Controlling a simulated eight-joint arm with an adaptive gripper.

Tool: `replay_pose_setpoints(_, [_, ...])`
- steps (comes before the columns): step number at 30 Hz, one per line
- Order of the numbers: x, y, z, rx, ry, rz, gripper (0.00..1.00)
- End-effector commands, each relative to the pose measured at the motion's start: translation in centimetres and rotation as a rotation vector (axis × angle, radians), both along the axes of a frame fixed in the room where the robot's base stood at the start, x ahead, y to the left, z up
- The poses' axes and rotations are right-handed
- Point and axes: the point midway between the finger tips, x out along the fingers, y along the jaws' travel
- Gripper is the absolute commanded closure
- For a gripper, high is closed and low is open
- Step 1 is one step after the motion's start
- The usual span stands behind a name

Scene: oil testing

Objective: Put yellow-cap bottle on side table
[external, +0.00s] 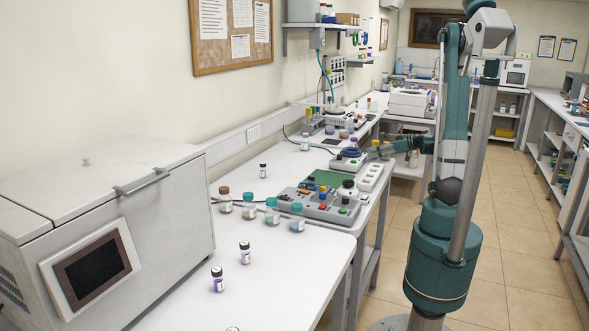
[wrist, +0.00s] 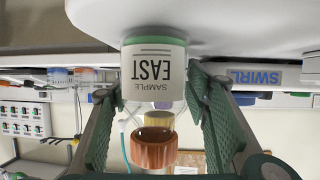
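I cannot clearly identify the yellow-cap bottle there.
A grey mixing device (external: 348,160) with a blue top is left of my gripper. Teal-capped bottles (external: 297,217), a brown-capped bottle (external: 225,200) and small dark-capped vials (external: 245,252) stand on the front bench. A large grey machine (external: 150,215) is at left. The right aisle floor is clear.

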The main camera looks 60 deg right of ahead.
Motion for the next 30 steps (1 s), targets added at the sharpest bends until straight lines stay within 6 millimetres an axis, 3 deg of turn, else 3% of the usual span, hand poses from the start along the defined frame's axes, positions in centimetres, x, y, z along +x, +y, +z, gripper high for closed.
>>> replay_pose_setpoints(14, [-0.5, 0.0, 0.5, 0.0, 0.0, -0.002, 0.53])
replay_pose_setpoints(30, [-5.5, 0.3, 2.6, 0.001, 0.0, -0.003, 0.53])
